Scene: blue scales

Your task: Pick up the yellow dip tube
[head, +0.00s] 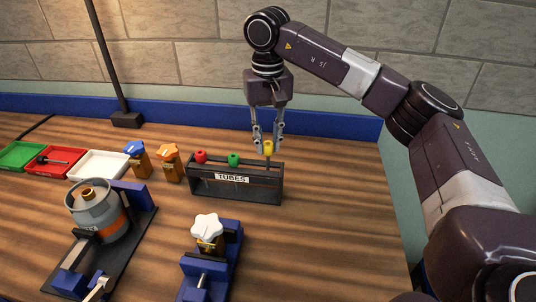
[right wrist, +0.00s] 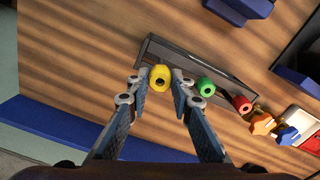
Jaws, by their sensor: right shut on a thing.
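The yellow dip tube (head: 268,148) stands at the right end of the black rack labelled TUBES (head: 270,188). Its yellow cap (right wrist: 160,77) shows between the fingertips in the right wrist view. My right gripper (head: 267,147) comes down from above and is shut on the yellow dip tube at its cap. The tube's lower part appears still within the rack. A green-capped tube (head: 233,159) and a red-capped tube (head: 201,157) stand in the same rack to its left. My left gripper is not in view.
Blue-topped (head: 137,158) and orange-topped (head: 169,162) parts stand left of the rack. Green (head: 20,152), red (head: 38,164) and white (head: 98,164) trays lie further left. A metal canister (head: 92,212) and a white-knobbed part (head: 207,228) sit in fixtures in front. The table's right side is clear.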

